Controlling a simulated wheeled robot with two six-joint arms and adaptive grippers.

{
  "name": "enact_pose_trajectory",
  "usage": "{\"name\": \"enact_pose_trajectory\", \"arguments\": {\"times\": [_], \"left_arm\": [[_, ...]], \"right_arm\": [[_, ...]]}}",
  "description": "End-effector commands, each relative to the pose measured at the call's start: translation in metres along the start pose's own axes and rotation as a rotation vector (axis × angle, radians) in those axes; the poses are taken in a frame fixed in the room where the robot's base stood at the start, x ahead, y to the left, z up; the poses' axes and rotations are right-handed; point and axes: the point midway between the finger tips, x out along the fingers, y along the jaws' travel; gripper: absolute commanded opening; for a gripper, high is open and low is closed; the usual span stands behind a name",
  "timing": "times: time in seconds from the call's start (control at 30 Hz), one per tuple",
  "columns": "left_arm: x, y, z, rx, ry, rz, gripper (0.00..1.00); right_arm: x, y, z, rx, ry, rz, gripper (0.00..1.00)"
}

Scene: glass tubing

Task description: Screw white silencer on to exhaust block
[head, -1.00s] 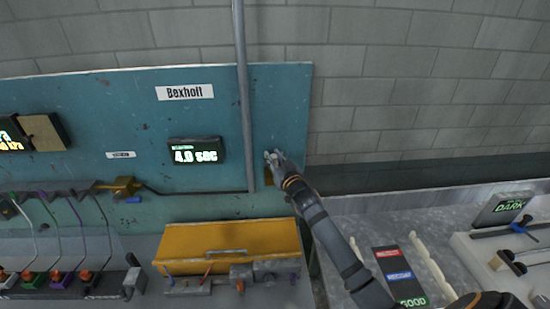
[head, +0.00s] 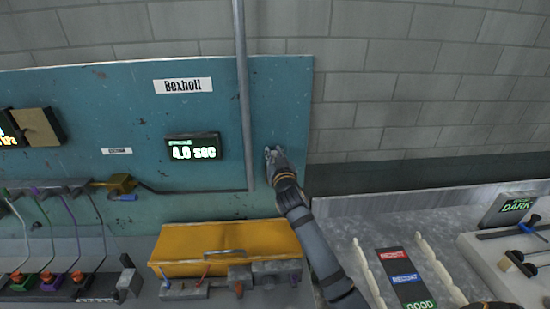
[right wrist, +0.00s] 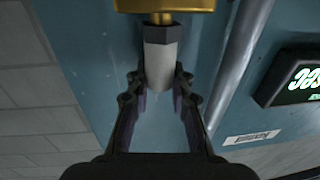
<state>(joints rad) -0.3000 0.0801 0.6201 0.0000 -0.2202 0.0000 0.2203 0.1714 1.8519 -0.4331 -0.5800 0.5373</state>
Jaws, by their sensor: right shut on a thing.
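The white silencer (right wrist: 159,67) is a pale cylinder with a dark hex collar (right wrist: 158,34) at its top in the right wrist view. The collar meets a short brass neck under the gold exhaust block (right wrist: 165,5), which is cut by the top edge. I cannot tell how far any thread is engaged. My right gripper (right wrist: 157,86) is shut on the silencer, a finger on each side. In the head view my right gripper (head: 272,154) is against the teal panel and hides the silencer and block. My left gripper is not in view.
A vertical grey pipe (head: 243,110) runs just left of my right gripper. A display (head: 193,147) reading 4.0 sec is left of the pipe. A yellow box (head: 230,243) stands below. A grey bench (head: 345,215) with trays is at right.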

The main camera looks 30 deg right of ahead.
Motion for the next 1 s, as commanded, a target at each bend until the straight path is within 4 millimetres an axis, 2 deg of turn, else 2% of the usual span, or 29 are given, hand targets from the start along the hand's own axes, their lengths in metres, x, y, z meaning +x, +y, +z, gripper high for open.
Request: {"name": "enact_pose_trajectory", "arguments": {"times": [0.13, 0.17, 0.33, 0.67, 0.77, 1.0], "left_arm": [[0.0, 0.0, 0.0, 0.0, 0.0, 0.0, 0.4], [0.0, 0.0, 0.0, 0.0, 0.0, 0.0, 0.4], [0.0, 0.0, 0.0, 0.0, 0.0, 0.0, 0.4], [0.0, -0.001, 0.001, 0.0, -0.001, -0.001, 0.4], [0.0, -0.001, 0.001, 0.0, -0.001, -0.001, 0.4], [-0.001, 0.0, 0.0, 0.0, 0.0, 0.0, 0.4]], "right_arm": [[0.0, 0.0, 0.002, 0.003, -0.005, -0.001, 0.0], [0.0, 0.0, 0.002, 0.003, -0.005, -0.001, 0.25], [0.0, 0.0, 0.002, 0.002, -0.004, -0.001, 0.48], [-0.003, 0.0, 0.001, 0.0, -0.003, -0.001, 0.48], [-0.013, 0.0, 0.002, -0.001, -0.003, -0.002, 0.48], [-0.058, -0.001, 0.002, 0.0, -0.004, -0.002, 0.48]]}}
